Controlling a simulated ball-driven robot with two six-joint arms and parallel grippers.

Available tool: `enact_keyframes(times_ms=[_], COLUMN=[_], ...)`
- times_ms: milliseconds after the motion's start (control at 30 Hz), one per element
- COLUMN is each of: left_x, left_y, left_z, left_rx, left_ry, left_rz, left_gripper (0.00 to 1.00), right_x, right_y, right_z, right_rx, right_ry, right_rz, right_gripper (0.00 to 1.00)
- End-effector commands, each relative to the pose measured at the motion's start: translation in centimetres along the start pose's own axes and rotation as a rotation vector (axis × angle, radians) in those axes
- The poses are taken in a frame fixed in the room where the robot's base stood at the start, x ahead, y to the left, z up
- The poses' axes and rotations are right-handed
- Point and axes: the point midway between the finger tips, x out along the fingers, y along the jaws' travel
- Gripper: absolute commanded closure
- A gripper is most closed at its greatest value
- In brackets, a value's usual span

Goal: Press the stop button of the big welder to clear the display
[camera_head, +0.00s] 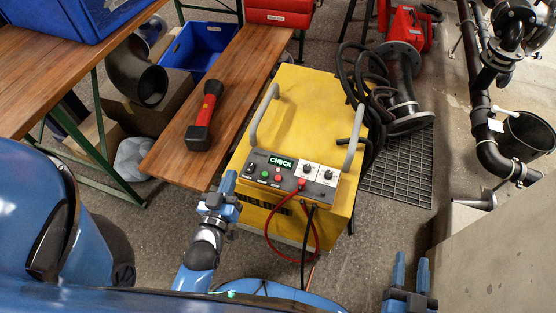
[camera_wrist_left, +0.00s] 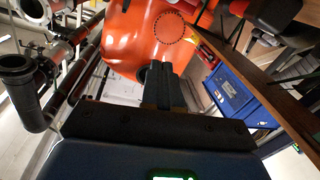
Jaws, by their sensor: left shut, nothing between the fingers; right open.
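The big welder (camera_head: 290,112) is a yellow box with two grey handles, in the middle of the head view. Its front control panel (camera_head: 315,189) has a lit display (camera_head: 281,162) with green letters reading CHECK. Below the display are a green button (camera_head: 264,174) and a red button (camera_head: 278,177); their small labels are hard to read. My left gripper (camera_head: 228,183) is just left of the panel, apart from the buttons. Its shut, empty fingers also show in the left wrist view (camera_wrist_left: 163,85). My right gripper (camera_head: 410,264) is open and empty at the lower right.
Red and black cables (camera_head: 268,231) hang from the panel. A wooden bench (camera_head: 238,70) with a red-and-black tool (camera_head: 205,115) stands left of the welder. Black hoses (camera_head: 365,80) and a flanged pipe (camera_head: 402,85) lie at its right. A large orange object (camera_wrist_left: 135,40) fills the upper wrist view.

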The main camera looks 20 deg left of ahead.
Motion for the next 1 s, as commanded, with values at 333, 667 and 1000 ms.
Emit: enact_keyframes(times_ms=[333,667,1000], left_x=[9.2,13.3,9.0], left_y=[1.3,6.3,10.2], left_z=[-6.3,-5.0,-1.8], left_rx=[-0.409,-1.071,-1.419], left_ry=[-0.239,-0.806,-1.233], left_rz=[-0.056,-0.176,-0.371], left_gripper=[1.0,1.0,1.0], right_x=[-0.3,-0.4,-0.5], right_y=[0.0,0.0,0.0], right_z=[-13.1,-21.5,-22.1], right_rx=[0.0,0.0,0.0], right_ry=[0.0,0.0,-0.001], right_rz=[0.0,0.0,0.0], right_gripper=[0.57,0.57,0.57])
